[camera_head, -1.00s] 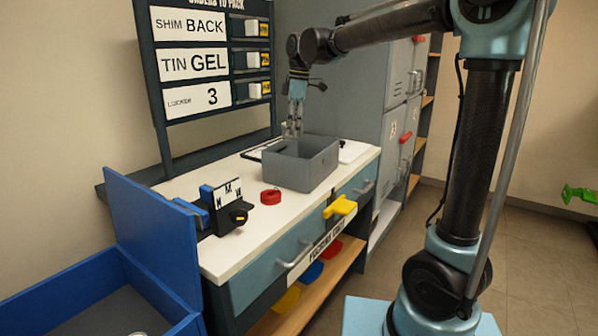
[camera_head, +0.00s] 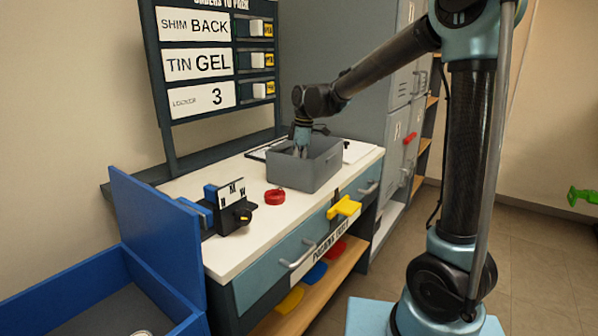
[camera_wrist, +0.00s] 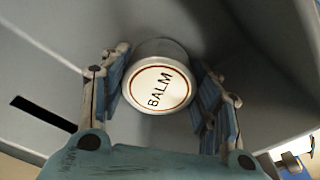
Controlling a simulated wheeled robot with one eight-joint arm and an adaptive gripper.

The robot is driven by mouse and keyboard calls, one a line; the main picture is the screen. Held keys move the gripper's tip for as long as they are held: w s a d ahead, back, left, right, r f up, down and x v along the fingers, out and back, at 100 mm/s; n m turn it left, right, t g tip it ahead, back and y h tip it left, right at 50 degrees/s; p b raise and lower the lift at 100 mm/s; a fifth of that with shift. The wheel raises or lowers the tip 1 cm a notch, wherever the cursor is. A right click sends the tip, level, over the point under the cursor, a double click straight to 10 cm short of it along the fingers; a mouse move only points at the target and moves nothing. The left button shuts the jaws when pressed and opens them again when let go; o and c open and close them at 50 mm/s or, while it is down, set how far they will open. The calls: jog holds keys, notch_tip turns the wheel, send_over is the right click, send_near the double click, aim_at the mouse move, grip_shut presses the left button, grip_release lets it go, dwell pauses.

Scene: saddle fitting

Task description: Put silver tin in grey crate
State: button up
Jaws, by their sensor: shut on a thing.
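My gripper (camera_head: 301,150) points down inside the grey crate (camera_head: 296,177), its fingertips hidden behind the crate's near wall in the head view. In the wrist view, my gripper (camera_wrist: 164,72) is shut on a round silver tin (camera_wrist: 158,50) with a white lid label reading BALM. A finger lies on each side of the tin. Grey crate walls (camera_wrist: 40,75) surround it. I cannot tell whether the tin touches the crate floor. The tin is hidden in the head view.
The crate stands on a white-topped bench (camera_head: 258,233). A red ring (camera_head: 275,197) and a black fixture (camera_head: 232,212) lie left of it. A blue bin (camera_head: 150,235) is at front left. Grey lockers (camera_head: 350,85) stand behind.

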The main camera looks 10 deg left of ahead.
jog(key=shift+f, duration=0.4)
jog(key=shift+f, duration=0.1)
jog(key=o, duration=0.9)
jog(key=shift+s, duration=0.1)
notch_tip(320, 180, up, 12)
jog(key=d, duration=0.1)
jog(key=shift+w+d, duration=0.2)
